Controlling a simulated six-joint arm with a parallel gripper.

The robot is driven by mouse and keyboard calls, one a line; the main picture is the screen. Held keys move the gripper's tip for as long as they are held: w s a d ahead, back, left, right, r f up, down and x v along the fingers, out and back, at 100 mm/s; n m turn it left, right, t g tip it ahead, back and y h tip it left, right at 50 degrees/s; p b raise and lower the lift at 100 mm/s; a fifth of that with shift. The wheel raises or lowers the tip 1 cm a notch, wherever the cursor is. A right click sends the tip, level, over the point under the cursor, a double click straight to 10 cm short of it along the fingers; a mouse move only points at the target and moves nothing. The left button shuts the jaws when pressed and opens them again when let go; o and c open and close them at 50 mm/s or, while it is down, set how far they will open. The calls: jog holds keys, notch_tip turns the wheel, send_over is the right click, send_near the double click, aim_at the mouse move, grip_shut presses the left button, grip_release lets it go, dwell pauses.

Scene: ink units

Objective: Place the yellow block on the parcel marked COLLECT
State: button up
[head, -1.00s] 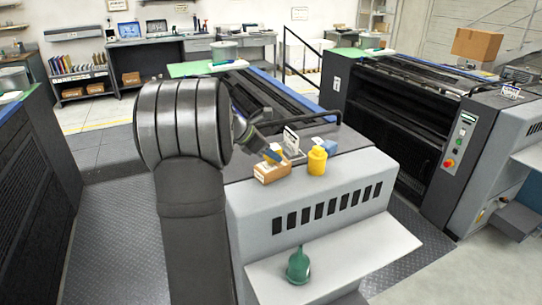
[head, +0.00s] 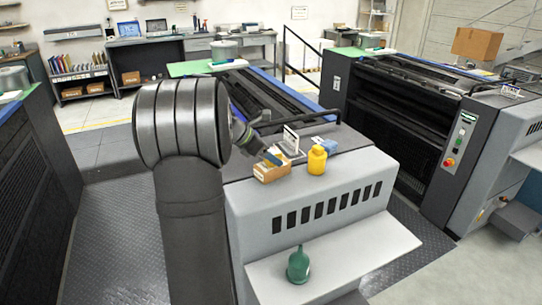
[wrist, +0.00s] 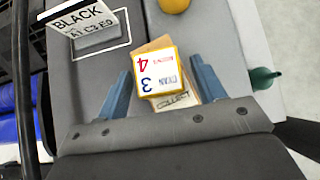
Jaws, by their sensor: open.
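The brown parcel (head: 271,171) lies on the grey machine top. In the wrist view it shows partly covered, with the word COLLECT (wrist: 173,101) on its label. The yellow block (wrist: 160,76) has a white printed face and yellow edges; in the wrist view it lies over the parcel, and appears to rest on it. My gripper (wrist: 162,88) is open, with a blue finger on each side of the block and gaps between. In the head view my gripper (head: 271,157) is at the parcel, and I cannot make out the block there.
A yellow bottle (head: 317,161) stands right of the parcel, with a blue item (head: 328,145) behind it. A white sign (head: 291,138) stands behind the parcel; in the wrist view it reads BLACK (wrist: 82,20). A green bottle (head: 298,265) stands on the lower shelf.

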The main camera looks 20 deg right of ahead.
aim_at(271, 151)
jog(key=v, duration=1.1)
jog(key=x, duration=1.1)
jog(key=shift+d+f, duration=0.15)
jog(key=shift+d, duration=0.2)
jog(key=shift+a+r, duration=0.1)
jog(key=shift+r, duration=1.75)
jog(key=shift+f, duration=0.1)
